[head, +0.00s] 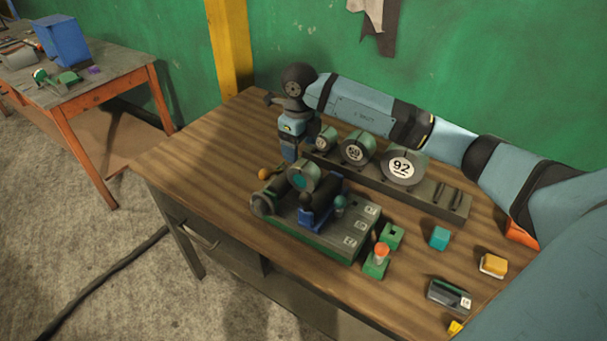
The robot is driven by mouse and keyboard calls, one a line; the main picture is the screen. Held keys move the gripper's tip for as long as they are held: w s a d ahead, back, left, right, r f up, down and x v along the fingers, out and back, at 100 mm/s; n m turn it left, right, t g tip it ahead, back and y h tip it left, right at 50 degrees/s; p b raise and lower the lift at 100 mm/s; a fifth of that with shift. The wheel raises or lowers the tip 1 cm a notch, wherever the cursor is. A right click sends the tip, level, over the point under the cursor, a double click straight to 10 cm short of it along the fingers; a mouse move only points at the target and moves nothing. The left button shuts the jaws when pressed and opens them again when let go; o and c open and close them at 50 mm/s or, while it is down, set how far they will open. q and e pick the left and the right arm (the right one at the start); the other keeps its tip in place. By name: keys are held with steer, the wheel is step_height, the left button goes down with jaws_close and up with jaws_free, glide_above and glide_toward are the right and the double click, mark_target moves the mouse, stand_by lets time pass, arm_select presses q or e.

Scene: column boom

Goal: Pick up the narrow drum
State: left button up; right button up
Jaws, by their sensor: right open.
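A dark rack (425,194) on the wooden table holds three grey-green drums with round white labels. The smallest, which looks like the narrow drum (326,139), sits at the left end. The middle drum (357,148) reads 59 and the largest drum (404,166) reads 92. My right gripper (289,157) points down just left of the smallest drum and looks empty. It is open, though its fingers are hard to make out; whether it touches the drum cannot be told. My left gripper is out of view.
A green-based machine (325,232) with a teal-faced roller stands in front of the rack. Green blocks, a teal cube (439,238), a yellow block (493,265) and a dark device (450,296) lie at the right. The table's left part is clear.

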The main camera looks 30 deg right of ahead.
mark_target(305, 164)
steer(key=shift+f, duration=0.65)
steer(key=f, duration=0.1)
steer(key=f+p, duration=0.1)
steer(key=d+f, duration=0.1)
steer(key=f, duration=0.1)
steer(key=shift+s+f+p, duration=0.1)
steer(key=shift+s+p, duration=0.2)
steer(key=shift+s, duration=0.1)
steer(key=shift+f, duration=0.45)
steer(key=shift+a, duration=0.1)
steer(key=c, duration=1.1)
